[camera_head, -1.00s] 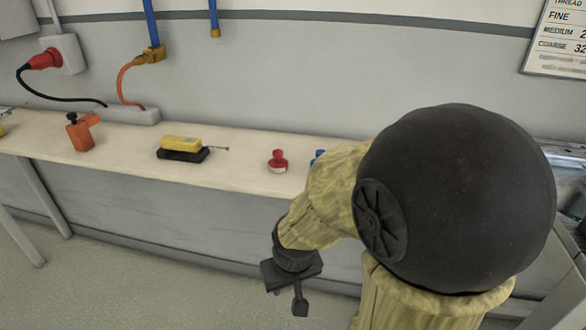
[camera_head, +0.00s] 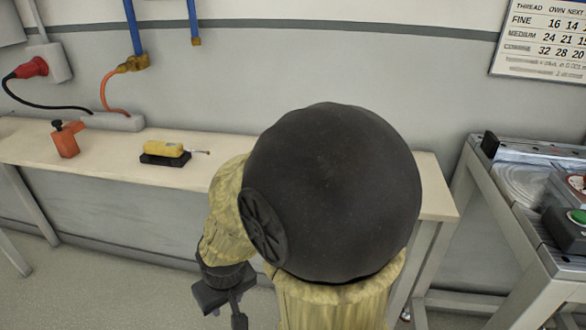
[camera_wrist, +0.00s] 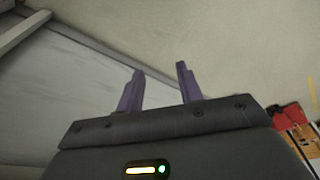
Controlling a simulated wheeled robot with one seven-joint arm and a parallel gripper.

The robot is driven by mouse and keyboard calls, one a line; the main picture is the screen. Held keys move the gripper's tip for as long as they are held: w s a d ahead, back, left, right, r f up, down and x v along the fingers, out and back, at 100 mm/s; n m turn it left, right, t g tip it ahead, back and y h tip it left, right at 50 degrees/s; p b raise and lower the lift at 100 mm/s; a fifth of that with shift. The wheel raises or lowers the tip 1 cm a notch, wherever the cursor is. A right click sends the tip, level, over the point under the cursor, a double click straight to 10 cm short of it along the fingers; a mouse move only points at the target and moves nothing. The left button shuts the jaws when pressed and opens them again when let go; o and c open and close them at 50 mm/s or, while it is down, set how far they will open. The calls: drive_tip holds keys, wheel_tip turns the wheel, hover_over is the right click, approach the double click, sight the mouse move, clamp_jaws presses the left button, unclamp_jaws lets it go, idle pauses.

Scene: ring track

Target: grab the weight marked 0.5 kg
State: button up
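No weight shows in either current view, and no 0.5 kg marking can be read. My large dark arm joint covers the middle of the bench (camera_head: 105,166) in the head view. My gripper (camera_wrist: 160,70) is open in the wrist view, with its two purple fingers apart and nothing between them. In the head view it hangs low in front of the bench, below the bench top (camera_head: 238,312).
On the bench stand an orange object with a black knob (camera_head: 66,141), a yellow device on a black base (camera_head: 164,153) and a grey power strip (camera_head: 112,121). A metal-topped table (camera_head: 535,185) with a green button (camera_head: 578,216) stands right.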

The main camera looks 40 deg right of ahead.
drive_tip(key=shift+o, duration=1.4)
drive_tip(key=shift+r, duration=0.15)
drive_tip(key=w+d+r+m+t+h+p, duration=0.25)
drive_tip(key=w+r+m+p, duration=0.5)
drive_tip(key=p, duration=1.05)
drive_tip(key=s+d+r+m+h+p, duration=0.1)
drive_tip(key=d+r+m+h+p, duration=0.4)
drive_tip(key=d+r+h+p, duration=0.5)
drive_tip(key=d+r+p, duration=0.3)
drive_tip(key=r+p, duration=0.3)
drive_tip(key=p, duration=0.2)
drive_tip(key=shift+s+d+r+t+p, duration=0.15)
drive_tip(key=shift+d+r+t+p, duration=0.05)
drive_tip(key=shift+r+t+p, duration=0.2)
drive_tip(key=shift+m, duration=0.25)
